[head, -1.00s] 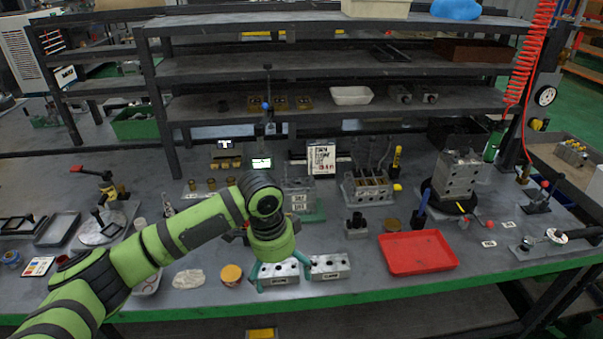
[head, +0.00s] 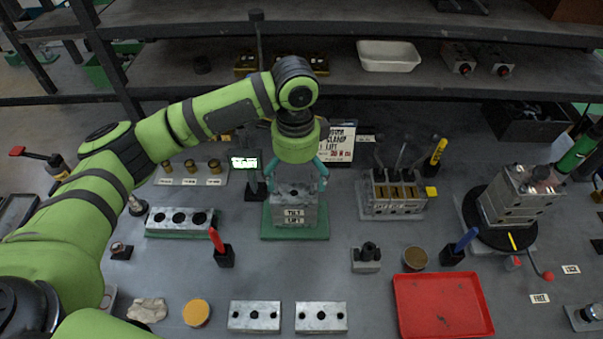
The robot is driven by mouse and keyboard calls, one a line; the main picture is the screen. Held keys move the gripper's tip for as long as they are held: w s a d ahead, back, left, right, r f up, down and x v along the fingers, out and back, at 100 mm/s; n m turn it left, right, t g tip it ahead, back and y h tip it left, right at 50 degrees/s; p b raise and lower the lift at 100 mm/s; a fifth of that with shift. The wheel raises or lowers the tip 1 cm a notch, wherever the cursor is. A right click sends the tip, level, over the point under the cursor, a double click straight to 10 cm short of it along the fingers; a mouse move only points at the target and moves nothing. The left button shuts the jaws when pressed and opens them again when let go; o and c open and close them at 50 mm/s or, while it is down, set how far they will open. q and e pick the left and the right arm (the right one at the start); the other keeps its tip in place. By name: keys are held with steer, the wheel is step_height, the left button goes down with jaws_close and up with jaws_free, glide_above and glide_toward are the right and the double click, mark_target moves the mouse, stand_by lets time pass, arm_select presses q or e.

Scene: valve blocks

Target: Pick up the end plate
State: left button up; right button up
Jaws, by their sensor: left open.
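My left gripper (head: 297,180) reaches down from above with its teal fingers apart. The fingers are at the two sides of the top of a grey metal block (head: 293,206) on a green base (head: 295,231). A white label is on the block's front. I cannot tell whether the fingers touch it. Two flat grey metal plates with dark holes, a left one (head: 255,317) and a right one (head: 321,317), lie side by side at the table's front. I cannot tell which piece is the end plate. My right gripper is not in view.
A long three-hole block (head: 180,221) lies to the left, with a red-handled holder (head: 219,248) beside it. A red tray (head: 442,305) lies at front right. A stacked block (head: 520,196) stands on a black turntable (head: 500,225). Shelves (head: 200,65) cross the back.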

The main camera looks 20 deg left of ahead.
mark_target(294, 197)
arm_select(q)
steer(key=shift+s+a+f+p, duration=0.1)
steer(key=shift+s+f+p, duration=0.25)
steer(key=shift+f, duration=0.25)
steer(key=shift+s+a+f+p, duration=0.1)
steer(key=shift+s+f+p, duration=0.15)
steer(key=shift+f, duration=0.35)
steer(key=f, duration=0.1)
steer(key=f+p, duration=0.1)
steer(key=f, duration=0.1)
steer(key=shift+w+a+f, duration=0.1)
steer(key=shift+w+f, duration=0.1)
steer(key=shift+f, duration=0.35)
steer(key=c, duration=1.3)
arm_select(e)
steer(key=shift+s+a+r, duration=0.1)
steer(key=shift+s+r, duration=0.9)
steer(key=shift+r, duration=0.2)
